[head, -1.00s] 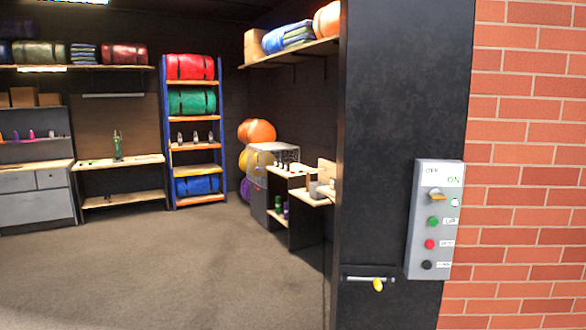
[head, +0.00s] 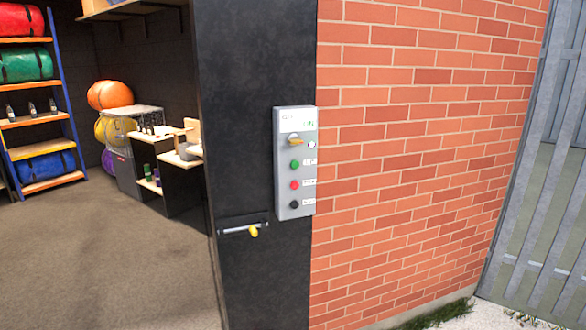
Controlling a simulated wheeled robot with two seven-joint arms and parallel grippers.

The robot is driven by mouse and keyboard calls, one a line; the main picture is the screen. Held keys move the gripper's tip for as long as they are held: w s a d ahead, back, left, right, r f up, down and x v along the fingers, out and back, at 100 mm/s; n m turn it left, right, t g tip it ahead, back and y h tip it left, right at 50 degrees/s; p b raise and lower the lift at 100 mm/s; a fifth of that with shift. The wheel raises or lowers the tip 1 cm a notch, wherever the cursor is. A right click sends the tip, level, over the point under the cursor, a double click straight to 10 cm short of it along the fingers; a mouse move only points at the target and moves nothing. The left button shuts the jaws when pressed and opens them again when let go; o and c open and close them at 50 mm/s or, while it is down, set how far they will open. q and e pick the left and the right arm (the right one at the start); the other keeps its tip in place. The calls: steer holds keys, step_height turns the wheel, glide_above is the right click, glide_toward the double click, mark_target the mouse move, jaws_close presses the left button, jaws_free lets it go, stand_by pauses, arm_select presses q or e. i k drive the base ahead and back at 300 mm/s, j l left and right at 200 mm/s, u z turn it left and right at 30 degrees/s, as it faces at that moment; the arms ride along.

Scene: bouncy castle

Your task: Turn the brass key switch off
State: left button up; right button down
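The brass key switch (head: 295,141) sits near the top of a grey control box (head: 283,200). The box is fixed to a black pillar at the edge of the brick wall. OFF and ON labels are above the switch, with ON in green at the right. The switch handle looks turned sideways, toward the right; its exact setting is too small to tell. Below it are a green button (head: 295,164), a red button (head: 295,185) and a black button (head: 294,204). Neither of my grippers is in view.
A black pillar (head: 250,90) carries a bolt with a yellow knob (head: 254,231) below the box. A brick wall (head: 420,130) runs right to a grey metal gate (head: 535,180). A storage room with shelves (head: 65,100) and open carpet (head: 120,270) lies left.

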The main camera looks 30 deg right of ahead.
mark_target(293, 139)
steer(key=z, duration=0.45)
steer(key=k+z, duration=0.15)
steer(key=z, duration=0.3)
steer(key=k+z, duration=0.1)
steer(key=z, duration=0.35)
steer(key=j, duration=0.05)
